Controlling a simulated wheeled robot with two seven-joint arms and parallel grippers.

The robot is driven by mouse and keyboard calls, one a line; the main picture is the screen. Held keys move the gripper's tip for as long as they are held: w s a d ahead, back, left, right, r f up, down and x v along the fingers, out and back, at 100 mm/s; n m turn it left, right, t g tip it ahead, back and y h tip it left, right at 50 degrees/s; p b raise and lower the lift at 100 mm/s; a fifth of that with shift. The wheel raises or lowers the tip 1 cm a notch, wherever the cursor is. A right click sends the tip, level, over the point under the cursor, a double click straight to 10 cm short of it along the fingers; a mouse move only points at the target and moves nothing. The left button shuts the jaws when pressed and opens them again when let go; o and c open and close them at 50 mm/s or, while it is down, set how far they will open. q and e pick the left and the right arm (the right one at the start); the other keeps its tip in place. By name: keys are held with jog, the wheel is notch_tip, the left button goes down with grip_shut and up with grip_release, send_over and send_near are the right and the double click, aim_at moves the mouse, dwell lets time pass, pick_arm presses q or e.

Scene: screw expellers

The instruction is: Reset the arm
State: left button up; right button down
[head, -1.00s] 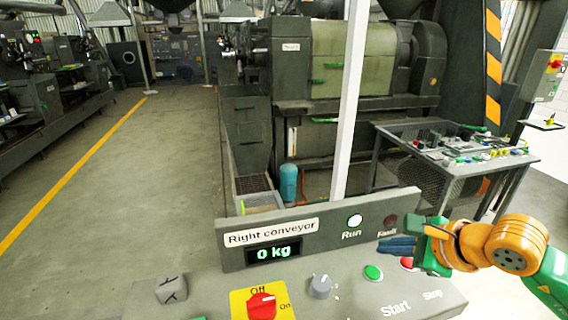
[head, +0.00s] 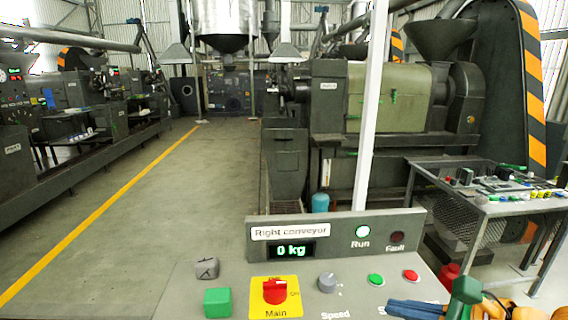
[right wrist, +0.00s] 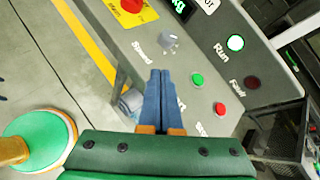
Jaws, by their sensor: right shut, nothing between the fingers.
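My right gripper (head: 392,307) is at the lower right of the head view, by the front edge of the control panel (head: 180,292). Its blue fingers are shut with nothing between them; they also show shut in the right wrist view (right wrist: 160,74). The fingers point left, below the green start button (head: 376,280) and the red stop button (head: 411,275), partly covering the lettering there. The arm behind it is mostly out of the picture. My left gripper is not in view.
The panel carries a red main switch (head: 275,291) on a yellow plate, a grey speed knob (head: 327,282), a lit Run lamp (head: 362,231) and a display (head: 292,250) reading 0 kg. A grey block (head: 207,268) and a green block (head: 217,302) are at left. A cluttered table (head: 445,170) stands right.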

jog(key=s+a+r+m+t+y, duration=0.1)
jog(key=a+r+m+t+y, duration=0.3)
jog(key=a+r+m+y, duration=0.35)
jog(key=w+d+m+t+h, duration=0.2)
jog(key=d+m+t+h, duration=0.65)
jog(key=m, duration=1.05)
jog(key=s+d+f+m+g+h, duration=0.1)
jog(key=d+f+m+g+h, duration=0.2)
jog(key=f+m+h, duration=0.3)
jog(key=s+d+f+m+g+h, duration=0.1)
jog(key=d+f+m+g+h, duration=0.2)
jog(key=f+m, duration=0.5)
jog(key=s+a+f+m+g+y, duration=0.25)
jog(key=s+a+f+g, duration=0.3)
jog(key=s+f, duration=0.3)
jog(key=s+a+f+m+g+y, duration=0.1)
jog(key=s+a+f+m+g, duration=0.25)
jog(key=s+f+g, duration=0.4)
jog(key=s+f, duration=0.2)
jog(key=f, duration=0.8)
jog(key=s+f, duration=0.2)
jog(key=f, duration=0.7)
jog(key=s+d+f+n+g, duration=0.1)
jog(key=s+f, duration=0.9)
jog(key=s, duration=0.1)
jog(key=shift+s+d, duration=0.25)
jog(key=shift+s, duration=0.1)
